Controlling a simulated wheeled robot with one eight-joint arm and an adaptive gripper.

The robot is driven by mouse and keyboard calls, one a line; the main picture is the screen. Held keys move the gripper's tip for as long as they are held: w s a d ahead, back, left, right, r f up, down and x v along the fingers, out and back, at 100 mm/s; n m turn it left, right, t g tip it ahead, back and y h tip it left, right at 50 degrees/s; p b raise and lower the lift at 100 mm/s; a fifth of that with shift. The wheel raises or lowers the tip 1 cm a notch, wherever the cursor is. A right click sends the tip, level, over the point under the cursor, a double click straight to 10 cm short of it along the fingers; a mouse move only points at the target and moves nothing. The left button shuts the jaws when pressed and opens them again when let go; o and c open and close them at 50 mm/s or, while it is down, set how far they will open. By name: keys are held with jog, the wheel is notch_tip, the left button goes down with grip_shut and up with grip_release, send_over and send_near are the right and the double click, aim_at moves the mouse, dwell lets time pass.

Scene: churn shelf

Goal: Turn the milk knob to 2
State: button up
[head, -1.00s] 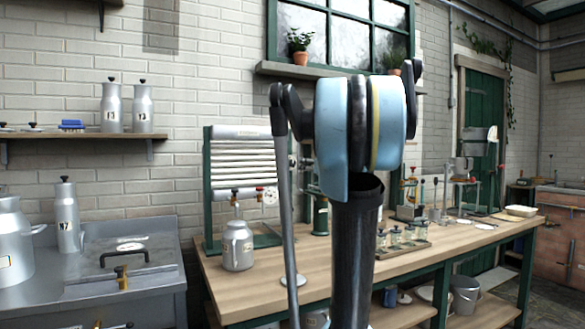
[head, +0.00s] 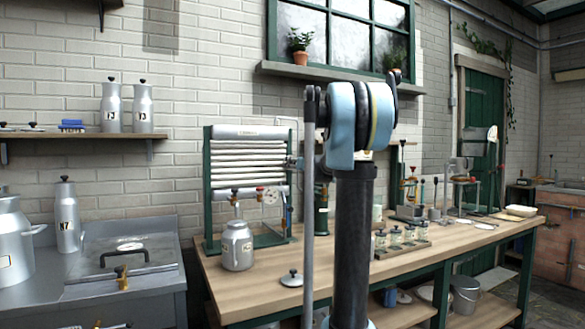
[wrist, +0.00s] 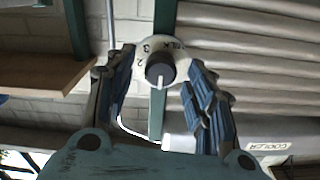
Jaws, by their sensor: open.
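The milk knob (wrist: 160,66) is dark, with a white pointer line, on a round white dial (wrist: 190,72) marked MILK and numbers. In the wrist view its pointer is toward the bottom of the picture. A 3 shows at the dial's upper left and what looks like a 2 at its left. My gripper (wrist: 164,92) is open, its two blue-padded fingers on either side of the knob in that view, with gaps showing. I cannot tell whether they reach the knob in depth.
The cooler (head: 247,132) with grey rolls in a green frame stands on a wooden bench (head: 215,290). A metal can (head: 237,248) stands in front of it, and a small lid (head: 291,280) lies nearby. Several jars (head: 396,236) stand to the right.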

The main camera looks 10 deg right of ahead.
jog(key=shift+x, duration=1)
jog(key=shift+c, duration=0.6)
jog(key=c, duration=1)
jog(key=shift+o, duration=0.2)
